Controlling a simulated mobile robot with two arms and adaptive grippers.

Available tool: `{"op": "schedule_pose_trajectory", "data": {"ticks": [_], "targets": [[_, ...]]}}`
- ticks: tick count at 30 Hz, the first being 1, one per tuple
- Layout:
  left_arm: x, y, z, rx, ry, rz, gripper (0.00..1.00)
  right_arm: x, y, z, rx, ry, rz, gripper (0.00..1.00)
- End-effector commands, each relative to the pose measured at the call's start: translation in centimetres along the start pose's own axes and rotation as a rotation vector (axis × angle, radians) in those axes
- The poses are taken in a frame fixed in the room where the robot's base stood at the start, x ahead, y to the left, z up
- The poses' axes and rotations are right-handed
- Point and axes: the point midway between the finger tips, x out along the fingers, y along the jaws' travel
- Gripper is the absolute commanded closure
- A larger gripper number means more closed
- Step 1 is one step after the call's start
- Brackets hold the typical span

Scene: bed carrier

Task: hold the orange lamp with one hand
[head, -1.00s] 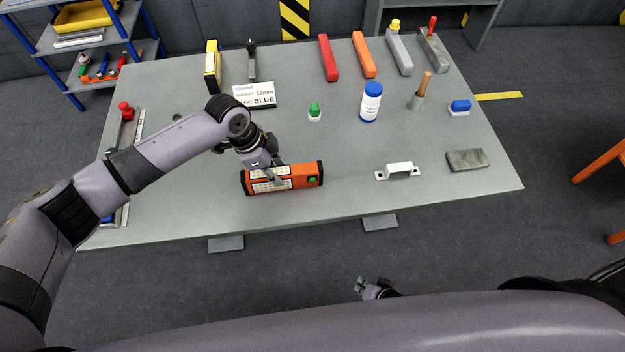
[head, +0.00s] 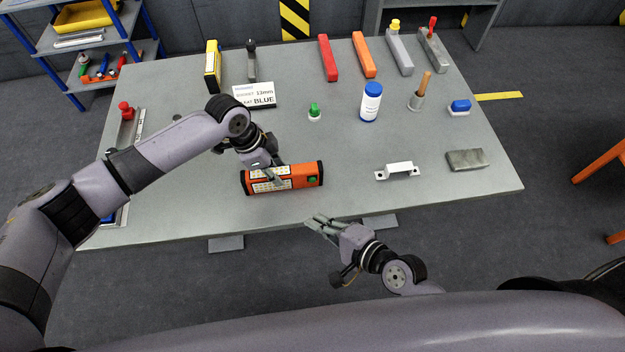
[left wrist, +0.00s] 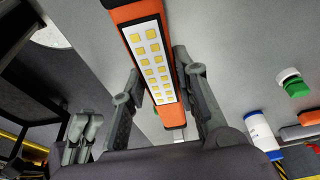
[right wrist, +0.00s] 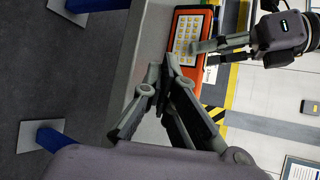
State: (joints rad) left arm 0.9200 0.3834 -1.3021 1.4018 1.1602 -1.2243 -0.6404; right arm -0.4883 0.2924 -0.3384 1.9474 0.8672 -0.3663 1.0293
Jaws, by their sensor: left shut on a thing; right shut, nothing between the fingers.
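The orange lamp (head: 302,175) has black ends, a white panel of yellow LEDs and a green button on its right part. It lies at the front edge of the grey table in the head view. My left gripper (head: 274,180) is shut on the lamp around its LED panel. In the left wrist view its fingers (left wrist: 160,95) stand on both sides of the lamp (left wrist: 127,13). My right gripper (head: 318,223) is shut and empty, just in front of the table edge, below the lamp in the head view. The lamp also shows in the right wrist view (right wrist: 180,68), beyond the right fingers (right wrist: 168,75).
The grey table (head: 220,205) also bears a white sign (head: 254,94), a green-topped button (head: 314,111), a blue-capped bottle (head: 371,102), a white handle (head: 397,171) and a grey block (head: 467,160). Several bars stand at the back. The table front between lamp and handle is clear.

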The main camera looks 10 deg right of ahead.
Motion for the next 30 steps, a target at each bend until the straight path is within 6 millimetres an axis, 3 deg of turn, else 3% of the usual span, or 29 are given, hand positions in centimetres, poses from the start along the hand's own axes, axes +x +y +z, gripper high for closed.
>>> {"op": "schedule_pose_trajectory", "data": {"ticks": [15,30], "targets": [[0.0,0.0,0.0,0.0,-0.001,0.0,1.0,4.7,-3.4,-3.5,-0.003,0.002,0.0,1.0],[0.0,0.0,0.0,0.0,0.0,0.0,1.0,5.4,-3.9,-4.0,-0.002,0.002,0.002,1.0]]}}
